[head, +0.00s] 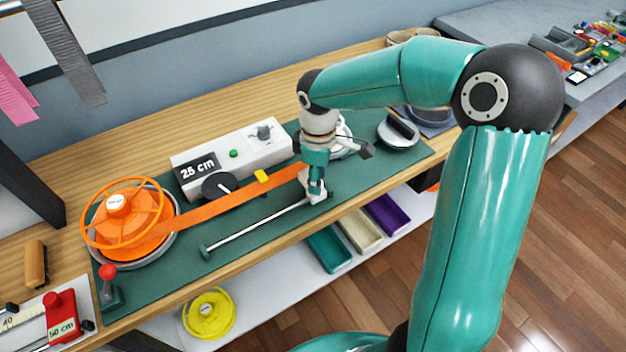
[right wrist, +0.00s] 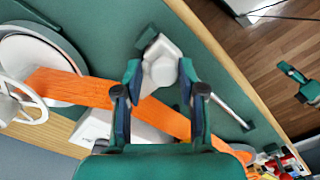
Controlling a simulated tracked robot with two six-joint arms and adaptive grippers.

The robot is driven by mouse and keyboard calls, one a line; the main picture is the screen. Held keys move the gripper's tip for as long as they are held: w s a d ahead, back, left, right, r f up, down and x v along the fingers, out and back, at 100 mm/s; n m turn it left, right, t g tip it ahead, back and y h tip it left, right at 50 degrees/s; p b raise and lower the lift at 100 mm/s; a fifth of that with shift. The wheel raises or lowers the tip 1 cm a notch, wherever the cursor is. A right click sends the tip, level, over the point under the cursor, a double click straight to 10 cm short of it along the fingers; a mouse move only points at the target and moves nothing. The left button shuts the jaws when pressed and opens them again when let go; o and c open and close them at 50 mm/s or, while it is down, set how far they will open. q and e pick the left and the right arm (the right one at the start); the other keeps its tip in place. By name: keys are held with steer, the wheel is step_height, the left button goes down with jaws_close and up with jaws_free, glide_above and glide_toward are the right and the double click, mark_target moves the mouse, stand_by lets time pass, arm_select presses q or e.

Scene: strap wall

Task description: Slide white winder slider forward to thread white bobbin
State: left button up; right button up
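The white winder slider (right wrist: 162,68) is at the right end of its thin rail (head: 257,229) in the head view. My right gripper (head: 316,190) is over it; in the right wrist view the fingertips (right wrist: 161,76) close on both sides of its white knob. The white bobbin (head: 344,138) is just behind the gripper, partly hidden. The orange strap (head: 220,205) runs from the orange reel (head: 125,220) past the slider; its end lies at the bobbin (right wrist: 22,65) in the right wrist view. A teal piece at that view's right edge looks like part of my left gripper; its opening is unclear.
The control box (head: 205,160) reading 25 cm stands behind the strap. A red-knobbed lever (head: 108,285) is at the front left of the green mat. A round grey-white object (head: 398,132) sits right of the bobbin. Coloured trays (head: 328,248) and a yellow reel (head: 208,314) lie on the lower shelf.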

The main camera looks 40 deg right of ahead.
steer(key=shift+o, duration=1.3)
steer(key=shift+w+d, duration=0.1)
step_height(320, 180, up, 12)
